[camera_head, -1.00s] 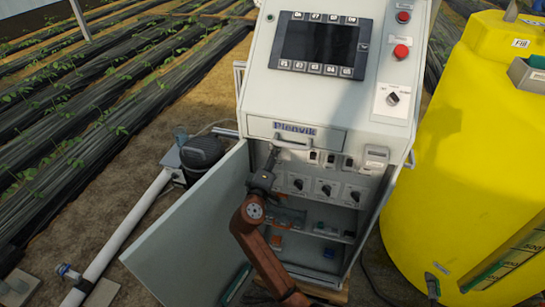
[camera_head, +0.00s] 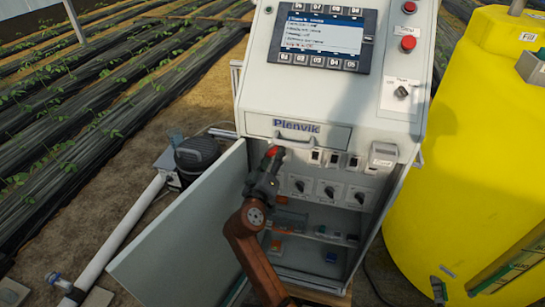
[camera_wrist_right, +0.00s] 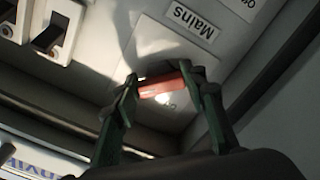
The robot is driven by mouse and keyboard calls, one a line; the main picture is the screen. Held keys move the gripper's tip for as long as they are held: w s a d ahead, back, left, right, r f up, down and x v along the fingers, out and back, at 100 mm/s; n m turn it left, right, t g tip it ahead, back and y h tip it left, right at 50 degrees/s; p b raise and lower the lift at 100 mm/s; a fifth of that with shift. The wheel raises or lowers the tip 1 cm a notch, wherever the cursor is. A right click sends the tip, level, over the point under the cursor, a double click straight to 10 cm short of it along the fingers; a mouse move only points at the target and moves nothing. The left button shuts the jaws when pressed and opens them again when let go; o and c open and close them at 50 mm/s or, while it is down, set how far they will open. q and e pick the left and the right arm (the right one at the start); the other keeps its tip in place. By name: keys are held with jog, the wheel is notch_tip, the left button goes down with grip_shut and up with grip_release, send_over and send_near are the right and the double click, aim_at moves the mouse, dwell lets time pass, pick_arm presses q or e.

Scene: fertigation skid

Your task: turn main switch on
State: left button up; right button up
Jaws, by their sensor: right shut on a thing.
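The main switch has a red handle (camera_wrist_right: 160,86), seen in the right wrist view below a label reading "Mains" (camera_wrist_right: 189,20) on the pale panel. In the head view the red handle (camera_head: 273,151) shows at the upper left of the open cabinet bay. My right gripper (camera_head: 271,158) reaches up into the bay from below. In the right wrist view its dark green fingers (camera_wrist_right: 163,82) are shut on the red handle, one at each end. The display (camera_head: 319,40) on the cabinet is lit with lines of text. My left gripper is in neither view.
The open cabinet door (camera_head: 185,225) stands to the left of my right arm. Several black knobs and small switches (camera_head: 328,190) sit right of the gripper. A drawer handle (camera_head: 293,140) is just above. A yellow tank (camera_head: 470,170) stands close on the right.

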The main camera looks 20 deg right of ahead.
jog(key=shift+f, duration=0.1)
jog(key=o, duration=1.2)
jog(key=shift+c, duration=0.2)
jog(key=v, duration=0.7)
jog(key=shift+s+a, duration=0.2)
